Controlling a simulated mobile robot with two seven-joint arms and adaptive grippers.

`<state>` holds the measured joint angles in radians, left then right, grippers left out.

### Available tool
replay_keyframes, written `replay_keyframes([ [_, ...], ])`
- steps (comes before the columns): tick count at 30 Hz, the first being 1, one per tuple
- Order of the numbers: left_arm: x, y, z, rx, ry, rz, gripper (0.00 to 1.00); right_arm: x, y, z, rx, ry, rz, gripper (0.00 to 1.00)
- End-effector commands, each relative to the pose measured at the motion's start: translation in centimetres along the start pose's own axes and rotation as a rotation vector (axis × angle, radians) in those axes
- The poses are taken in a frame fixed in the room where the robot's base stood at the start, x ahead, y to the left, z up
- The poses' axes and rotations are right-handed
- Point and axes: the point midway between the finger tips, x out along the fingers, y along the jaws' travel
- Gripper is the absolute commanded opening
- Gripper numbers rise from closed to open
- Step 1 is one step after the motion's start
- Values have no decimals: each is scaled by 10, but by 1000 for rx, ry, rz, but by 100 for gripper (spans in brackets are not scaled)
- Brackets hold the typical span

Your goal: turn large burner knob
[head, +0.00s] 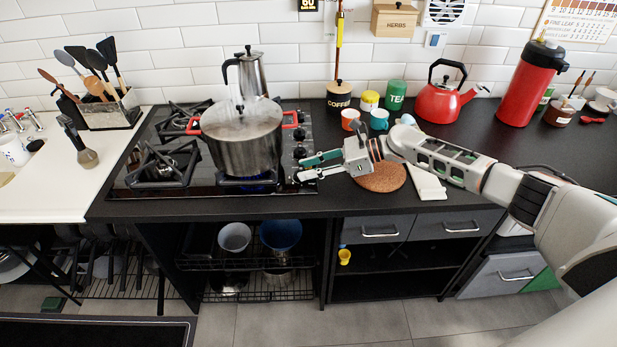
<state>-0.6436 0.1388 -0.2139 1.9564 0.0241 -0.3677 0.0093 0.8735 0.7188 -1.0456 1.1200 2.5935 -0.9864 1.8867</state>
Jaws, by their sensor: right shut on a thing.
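The black gas hob (125,188) is set in the dark counter, with a column of dark knobs (299,135) along its right side. My right gripper (302,169) reaches in from the right at the front end of this column. Its fingers are shut on the front knob, which they largely hide. I cannot read the knob's angle. A large steel pot (243,145) with red handles stands on the front right burner, left of the gripper. A blue flame (262,178) shows under the pot. My left gripper is not in view.
A moka pot (251,75) stands behind the steel pot. Cups (379,119), a cork mat (382,177), a red kettle (438,102) and a red flask (526,88) are on the right counter. A utensil holder (108,112) stands left of the hob.

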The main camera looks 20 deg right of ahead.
Motion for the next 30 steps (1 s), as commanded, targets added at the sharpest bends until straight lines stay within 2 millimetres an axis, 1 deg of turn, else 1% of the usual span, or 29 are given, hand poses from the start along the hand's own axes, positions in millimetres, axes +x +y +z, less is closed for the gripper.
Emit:
replay_keyframes([
  [1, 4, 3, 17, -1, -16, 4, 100, 2, -2, -6, -4, 0, 17, 6],
  [3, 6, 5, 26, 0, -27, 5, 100, 2, -2, -6, -13, 0, 39, 6],
  [5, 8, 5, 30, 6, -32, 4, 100, 2, -2, -4, -21, -1, 56, 6],
  [7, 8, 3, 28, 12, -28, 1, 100, 2, -2, -3, -29, -1, 71, 6],
  [12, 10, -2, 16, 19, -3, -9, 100, 1, -3, 0, -39, -2, 92, 6],
  [15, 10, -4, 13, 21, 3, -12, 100, 0, -3, 2, -42, -3, 96, 6],
  [25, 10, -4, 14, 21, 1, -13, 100, 0, -3, 4, -44, -4, 97, 6],
  [26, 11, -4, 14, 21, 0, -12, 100, 0, -3, 4, -44, -4, 97, 32],
  [27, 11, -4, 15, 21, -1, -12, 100, 0, -3, 4, -44, -4, 97, 43],
  [28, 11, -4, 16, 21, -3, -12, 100, 0, -3, 4, -44, -4, 97, 44],
  [30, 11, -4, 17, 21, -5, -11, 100, 0, -3, 3, -44, -4, 97, 44],
])
